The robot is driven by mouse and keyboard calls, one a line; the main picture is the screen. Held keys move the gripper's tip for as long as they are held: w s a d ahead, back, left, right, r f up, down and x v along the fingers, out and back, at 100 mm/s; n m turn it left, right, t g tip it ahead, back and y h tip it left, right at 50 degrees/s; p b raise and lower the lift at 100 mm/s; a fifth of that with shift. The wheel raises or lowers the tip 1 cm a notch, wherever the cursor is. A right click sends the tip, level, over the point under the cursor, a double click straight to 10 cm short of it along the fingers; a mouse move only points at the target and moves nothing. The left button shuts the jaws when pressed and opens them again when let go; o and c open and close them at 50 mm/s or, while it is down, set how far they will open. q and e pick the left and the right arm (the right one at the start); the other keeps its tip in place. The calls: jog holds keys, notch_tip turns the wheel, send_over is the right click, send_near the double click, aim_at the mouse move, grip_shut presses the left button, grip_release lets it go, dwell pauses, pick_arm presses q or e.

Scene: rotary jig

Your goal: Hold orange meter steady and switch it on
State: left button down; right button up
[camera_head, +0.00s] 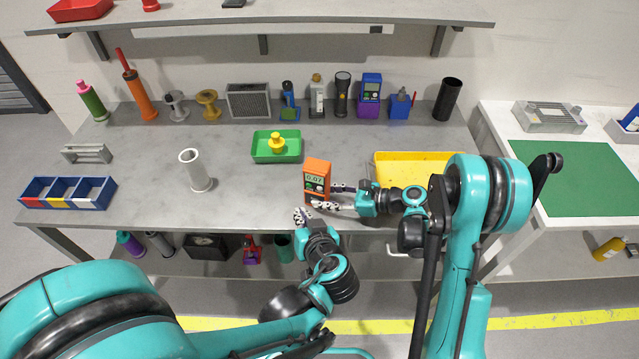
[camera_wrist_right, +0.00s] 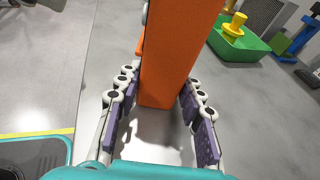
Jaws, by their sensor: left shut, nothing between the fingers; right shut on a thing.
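The orange meter (camera_head: 317,168) stands upright near the front edge of the table, its display showing digits that look like 0.07. It fills the upper middle of the right wrist view (camera_wrist_right: 172,62). My right gripper (camera_head: 333,196) comes in from the right and is shut on the meter's lower part, with a finger on each side in the right wrist view (camera_wrist_right: 155,105). My left gripper (camera_head: 301,214) is shut and empty, just in front of and below the meter at the table edge. I cannot tell whether its fingertips touch the meter. The switch is too small to make out.
A green tray (camera_head: 261,155) with a yellow part (camera_head: 277,143) sits behind the meter. A yellow tray (camera_head: 392,157) is to the right, partly behind my right arm. Several tools line the back wall.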

jog(key=o, duration=1)
jog(key=shift+c, duration=0.2)
jog(key=shift+d, duration=0.1)
